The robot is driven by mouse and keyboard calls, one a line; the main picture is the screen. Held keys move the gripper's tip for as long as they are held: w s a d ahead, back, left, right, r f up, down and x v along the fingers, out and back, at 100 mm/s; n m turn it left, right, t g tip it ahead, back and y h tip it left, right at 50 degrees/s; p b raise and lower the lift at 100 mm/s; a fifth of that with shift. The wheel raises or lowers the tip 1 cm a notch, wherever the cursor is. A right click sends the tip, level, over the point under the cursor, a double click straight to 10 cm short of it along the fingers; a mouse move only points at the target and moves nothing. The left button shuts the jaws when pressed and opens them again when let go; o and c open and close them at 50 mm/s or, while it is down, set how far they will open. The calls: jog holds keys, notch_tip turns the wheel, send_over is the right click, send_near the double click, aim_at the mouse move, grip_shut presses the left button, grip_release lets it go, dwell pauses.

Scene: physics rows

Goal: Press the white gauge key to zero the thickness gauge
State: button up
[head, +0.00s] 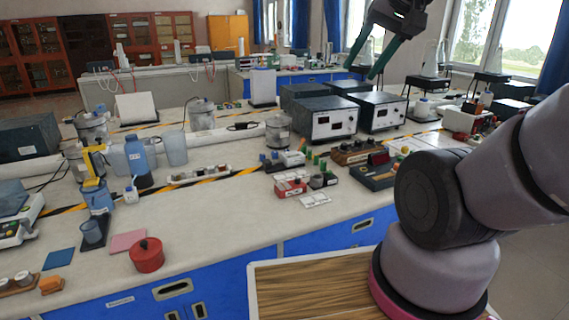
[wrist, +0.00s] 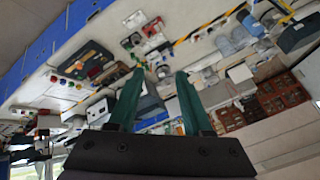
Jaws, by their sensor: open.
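My gripper (head: 361,71) is raised at the top of the head view, above the back of the bench. Its two green fingers are spread, with nothing between them. In the wrist view the open fingers (wrist: 160,74) point toward the bench from well above, tilted. I cannot single out the thickness gauge or its white key for certain. A small red device (head: 291,188) with pale parts on top sits near the bench's front edge, beside a white card (head: 315,200). Its details are too small to read. The gripper is far from it and touches nothing.
Two dark-topped instruments with white fronts (head: 333,125) (head: 382,117) stand mid-bench. A red pot (head: 146,255), blue bottle (head: 138,160) and blue jug (head: 97,195) stand at left. The front middle of the white bench (head: 220,215) is clear.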

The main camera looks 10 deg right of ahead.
grip_shut()
dwell(1.6)
